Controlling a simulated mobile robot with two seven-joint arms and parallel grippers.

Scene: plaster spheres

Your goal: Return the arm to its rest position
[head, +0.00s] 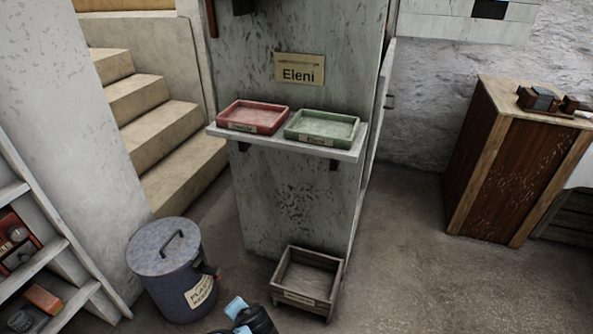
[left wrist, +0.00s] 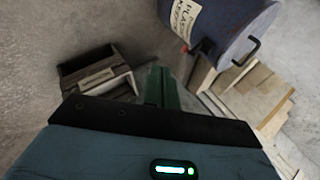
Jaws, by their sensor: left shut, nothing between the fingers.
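My left gripper (left wrist: 163,86) shows in the left wrist view as narrow dark green fingers, close together with nothing between them. They point towards the floor area between the wooden crate and the bin. In the head view only a small black and light blue part of an arm shows at the bottom edge, in front of the bin and the crate. The rest of that arm is out of frame. My right gripper is not in view.
A blue-grey lidded bin (head: 173,268) and an open wooden crate (head: 308,281) stand on the floor. A red tray (head: 252,117) and a green tray (head: 322,127) sit on a wall shelf (head: 285,144) under an "Eleni" sign. Floor right of the crate is clear.

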